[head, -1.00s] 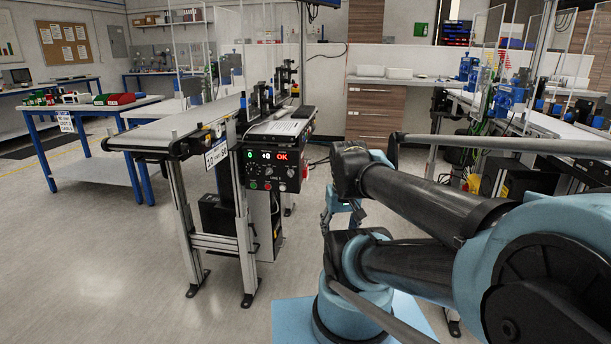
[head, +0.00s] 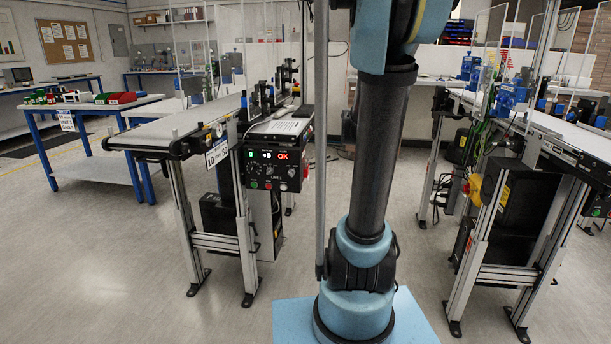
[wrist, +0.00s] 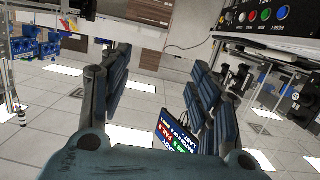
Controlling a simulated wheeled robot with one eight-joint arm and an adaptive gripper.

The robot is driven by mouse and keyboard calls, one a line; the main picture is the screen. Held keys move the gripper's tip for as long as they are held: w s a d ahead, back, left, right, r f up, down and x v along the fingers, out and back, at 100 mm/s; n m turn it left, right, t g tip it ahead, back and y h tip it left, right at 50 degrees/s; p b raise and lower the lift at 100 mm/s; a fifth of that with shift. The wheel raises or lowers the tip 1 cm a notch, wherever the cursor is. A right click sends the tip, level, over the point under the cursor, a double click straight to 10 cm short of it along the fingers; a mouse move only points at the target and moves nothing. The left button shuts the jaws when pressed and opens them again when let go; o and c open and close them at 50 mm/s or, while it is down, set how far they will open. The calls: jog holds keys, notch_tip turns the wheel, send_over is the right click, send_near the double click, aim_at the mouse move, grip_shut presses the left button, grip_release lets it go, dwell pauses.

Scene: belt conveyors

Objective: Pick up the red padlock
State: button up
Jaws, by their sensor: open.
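I cannot make out a red padlock for sure in either view. A small red item (head: 306,170) shows on the right side of the left conveyor's control box, too small to identify. My gripper (wrist: 155,88) shows in the wrist view with its two dark padded fingers wide apart. In the head view my arm stands upright in the middle and my gripper is out of frame.
The left conveyor (head: 165,130) carries a control box (head: 272,168) with a lit display. Another conveyor (head: 560,130) stands at right. A blue-framed table (head: 95,107) at far left holds red and green bins (head: 120,98). Open floor lies in front of the left conveyor.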

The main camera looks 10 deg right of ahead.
aim_at(306, 168)
jog(key=w+d+r+n+t+y, duration=0.1)
jog(key=w+r+n+t+y, duration=0.3)
jog(key=w, duration=0.7)
jog(key=w+a+f+n+t+y, duration=0.1)
jog(key=w+f+n+t+y, duration=0.15)
jog(key=w+n+y, duration=0.4)
jog(key=s+f+n+g+y, duration=0.2)
jog(key=f+g+y, duration=0.2)
jog(key=f, duration=0.5)
jog(key=s+a+f+n+g+y, duration=0.1)
jog(key=s+f+g+y, duration=0.25)
jog(key=f, duration=0.55)
jog(key=s+f+n+g+y, duration=0.1)
jog(key=f+n+g+y, duration=0.3)
jog(key=f, duration=0.6)
jog(key=w+a+m, duration=0.1)
jog(key=w+a, duration=0.3)
jog(key=a, duration=0.3)
jog(key=w+a+m+g, duration=0.1)
jog(key=w+a, duration=0.2)
jog(key=a, duration=0.4)
jog(key=shift+w+a+h, duration=0.35)
jog(key=shift+h, duration=0.05)
jog(key=shift+r, duration=0.1)
jog(key=c, duration=1.1)
